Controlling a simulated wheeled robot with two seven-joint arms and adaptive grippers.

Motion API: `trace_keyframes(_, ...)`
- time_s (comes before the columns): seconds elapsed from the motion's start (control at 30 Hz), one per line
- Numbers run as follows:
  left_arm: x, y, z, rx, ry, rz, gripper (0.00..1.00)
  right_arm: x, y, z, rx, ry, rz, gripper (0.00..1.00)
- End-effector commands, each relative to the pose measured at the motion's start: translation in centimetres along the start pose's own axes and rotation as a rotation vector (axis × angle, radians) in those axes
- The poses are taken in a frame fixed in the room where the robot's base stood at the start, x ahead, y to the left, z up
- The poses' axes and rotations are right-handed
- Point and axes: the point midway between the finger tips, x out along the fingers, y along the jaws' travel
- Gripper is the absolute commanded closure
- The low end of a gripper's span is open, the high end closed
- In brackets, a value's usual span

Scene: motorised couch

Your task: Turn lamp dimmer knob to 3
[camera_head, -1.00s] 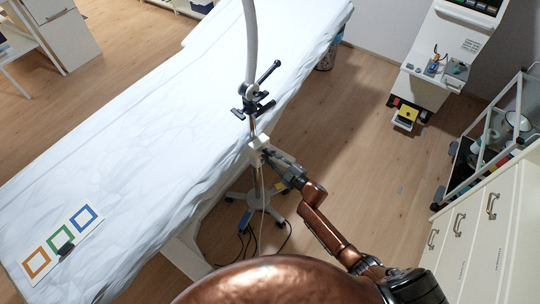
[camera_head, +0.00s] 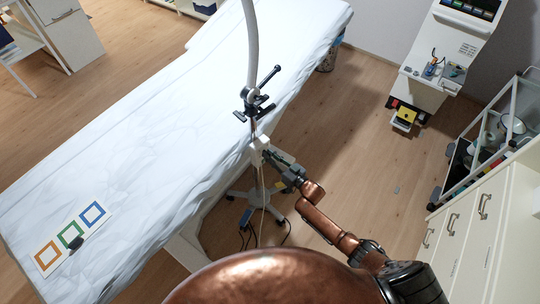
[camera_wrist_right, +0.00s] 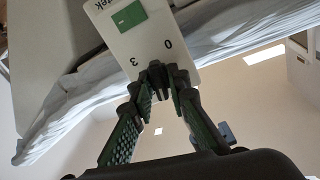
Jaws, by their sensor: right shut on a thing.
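The lamp's white dimmer box (camera_head: 259,150) is on the lamp pole beside the couch's right edge. In the right wrist view, the box (camera_wrist_right: 137,33) shows upside down with a green display and the marks 0 and 3. A small dark knob (camera_wrist_right: 157,68) is at the box's lower edge, near the marks. My right gripper (camera_wrist_right: 165,82) is shut on this knob, and its fingertips hide most of it. Where the knob points I cannot tell. In the head view my right gripper (camera_head: 270,155) touches the box from the right. My left gripper is out of view.
The white-covered couch (camera_head: 150,130) fills the left and middle. A card with coloured squares (camera_head: 70,236) lies on it. The lamp's wheeled base (camera_head: 255,200) and cables are below the box. Drawers (camera_head: 480,230) and a trolley (camera_head: 500,130) stand at the right.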

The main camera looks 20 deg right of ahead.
Motion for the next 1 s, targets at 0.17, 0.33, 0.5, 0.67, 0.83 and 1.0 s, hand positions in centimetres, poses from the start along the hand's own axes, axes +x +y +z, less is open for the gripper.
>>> trace_keyframes(0.17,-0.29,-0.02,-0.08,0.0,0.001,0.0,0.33,-0.03,0.17,-0.06,0.163,-0.001,0.001,1.0)
trace_keyframes(0.33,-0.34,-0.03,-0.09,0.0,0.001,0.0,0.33,-0.03,0.21,0.03,0.31,-0.001,0.001,1.0)
trace_keyframes(0.5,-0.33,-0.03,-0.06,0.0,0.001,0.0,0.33,-0.03,0.29,0.03,0.43,-0.001,0.001,1.0)
trace_keyframes(0.67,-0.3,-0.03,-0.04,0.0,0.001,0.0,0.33,-0.02,0.29,0.07,0.513,-0.001,0.001,1.0)
trace_keyframes(0.83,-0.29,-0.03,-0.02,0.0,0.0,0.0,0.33,0.0,0.31,0.07,0.567,-0.001,0.001,1.0)
trace_keyframes(1.0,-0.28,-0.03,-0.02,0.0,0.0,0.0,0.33,-0.01,0.33,0.08,0.591,-0.001,0.002,1.0)
